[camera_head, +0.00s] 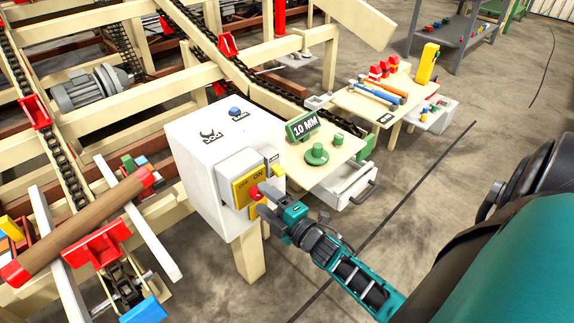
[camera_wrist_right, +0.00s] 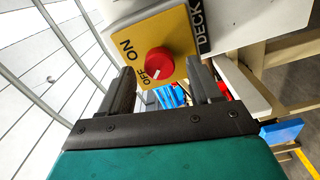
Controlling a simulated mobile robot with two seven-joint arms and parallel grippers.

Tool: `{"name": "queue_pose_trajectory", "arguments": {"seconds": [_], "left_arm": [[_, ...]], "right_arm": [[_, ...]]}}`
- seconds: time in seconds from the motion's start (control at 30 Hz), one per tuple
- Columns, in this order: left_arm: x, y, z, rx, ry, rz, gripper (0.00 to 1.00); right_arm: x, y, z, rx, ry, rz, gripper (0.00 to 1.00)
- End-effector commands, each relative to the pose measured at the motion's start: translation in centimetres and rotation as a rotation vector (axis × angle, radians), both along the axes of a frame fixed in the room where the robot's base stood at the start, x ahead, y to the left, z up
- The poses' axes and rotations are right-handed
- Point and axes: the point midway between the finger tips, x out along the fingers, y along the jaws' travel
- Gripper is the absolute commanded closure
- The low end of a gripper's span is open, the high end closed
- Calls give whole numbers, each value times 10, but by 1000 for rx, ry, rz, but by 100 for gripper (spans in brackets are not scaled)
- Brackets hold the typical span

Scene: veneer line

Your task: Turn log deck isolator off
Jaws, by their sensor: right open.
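The deck isolator is a yellow plate (camera_head: 243,186) on a grey box at the side of a white cabinet (camera_head: 215,150). The plate also shows in the right wrist view (camera_wrist_right: 176,25), lettered ON and OFF, with a DECK label beside it. Its round red knob (camera_wrist_right: 160,62) has a small white mark on the side by the OFF lettering. My right gripper (camera_head: 263,198) is at the plate, partly covering it. In the wrist view its open fingers (camera_wrist_right: 161,72) stand either side of the knob with gaps; contact is not visible. My left gripper is out of view.
Behind stands a bench with a green 10 MM sign (camera_head: 302,126) and an open drawer (camera_head: 345,187). A log (camera_head: 80,225) lies on the chain deck at left. Open concrete floor (camera_head: 440,130) lies to the right.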

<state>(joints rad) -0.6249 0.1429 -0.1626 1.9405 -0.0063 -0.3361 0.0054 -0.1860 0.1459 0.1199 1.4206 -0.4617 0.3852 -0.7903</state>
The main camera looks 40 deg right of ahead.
Motion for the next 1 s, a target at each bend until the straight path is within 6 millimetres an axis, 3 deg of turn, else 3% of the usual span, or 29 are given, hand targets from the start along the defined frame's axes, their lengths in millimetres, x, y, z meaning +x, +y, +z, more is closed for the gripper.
{"name": "queue_pose_trajectory", "arguments": {"seconds": [0.3,0.5,1.0], "left_arm": [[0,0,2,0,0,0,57],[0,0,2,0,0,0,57],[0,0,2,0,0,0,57]], "right_arm": [[-70,-5,-1,0,4,0,37],[-98,-7,-1,0,3,0,37],[-108,-8,0,-1,1,0,37]]}}
